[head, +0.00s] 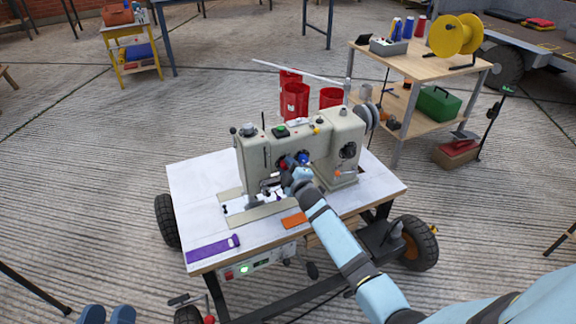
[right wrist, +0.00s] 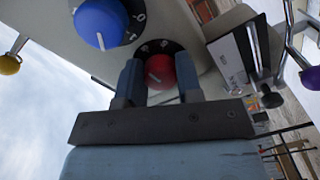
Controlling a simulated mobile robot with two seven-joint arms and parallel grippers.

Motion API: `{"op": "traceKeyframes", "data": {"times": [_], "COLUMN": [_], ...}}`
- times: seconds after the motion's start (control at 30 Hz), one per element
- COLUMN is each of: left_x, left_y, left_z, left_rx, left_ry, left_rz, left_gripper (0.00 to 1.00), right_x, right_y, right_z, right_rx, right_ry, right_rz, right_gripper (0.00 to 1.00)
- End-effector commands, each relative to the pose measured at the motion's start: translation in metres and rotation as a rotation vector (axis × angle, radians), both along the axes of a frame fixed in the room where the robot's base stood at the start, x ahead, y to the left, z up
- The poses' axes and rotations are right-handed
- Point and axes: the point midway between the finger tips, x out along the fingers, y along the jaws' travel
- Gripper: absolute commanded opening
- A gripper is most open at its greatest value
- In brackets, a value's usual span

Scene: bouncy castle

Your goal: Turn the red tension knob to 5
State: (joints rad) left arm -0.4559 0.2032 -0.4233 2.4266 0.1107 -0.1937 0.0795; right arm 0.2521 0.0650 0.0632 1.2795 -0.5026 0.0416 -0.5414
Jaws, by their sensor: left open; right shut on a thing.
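The red tension knob (right wrist: 160,71) sits on a black numbered dial (right wrist: 152,47) on the front of the beige sewing machine (head: 262,150). In the right wrist view my right gripper (right wrist: 160,80) has one finger on each side of the red knob and is shut on it. A short white pointer mark shows on the knob; I cannot read which number it points to. In the head view my right gripper (head: 297,180) is at the machine's front and mostly hides the knob. My left gripper (head: 107,315) is open and empty at the bottom left edge, away from the machine.
A blue knob (right wrist: 99,23) on its own dial is close beside the right gripper. The white sewing table (head: 195,185) carries an orange piece (head: 294,220) and a purple strip (head: 212,247). A wooden cart (head: 417,63) with spools stands behind right.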

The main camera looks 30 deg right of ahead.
Motion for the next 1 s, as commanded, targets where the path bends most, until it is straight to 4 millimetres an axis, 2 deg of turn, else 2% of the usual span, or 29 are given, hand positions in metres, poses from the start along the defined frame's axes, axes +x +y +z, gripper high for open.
{"op": "traceKeyframes", "data": {"times": [0.6,0.63,0.67,1.0], "left_x": [-0.0009,-0.0009,-0.0009,-0.0009], "left_y": [0.0007,0.0008,0.0008,0.0008], "left_z": [0.0063,0.0062,0.0062,0.0076], "left_rx": [-0.009,-0.009,-0.008,-0.008], "left_ry": [-0.015,-0.015,-0.014,-0.013], "left_rz": [0.005,0.005,0.004,0.005], "left_gripper": [0.43,0.43,0.43,0.43], "right_x": [-0.0004,-0.0004,-0.0004,-0.0031], "right_y": [0.0004,0.0003,0.0003,0.0005], "right_z": [-0.0011,-0.0011,-0.0011,-0.0003], "right_rx": [0.045,0.045,0.045,0.044], "right_ry": [-0.002,-0.002,-0.002,-0.002], "right_rz": [0.0,0.0,0.0,0.0], "right_gripper": [0.09,0.35,0.42,0.44]}}
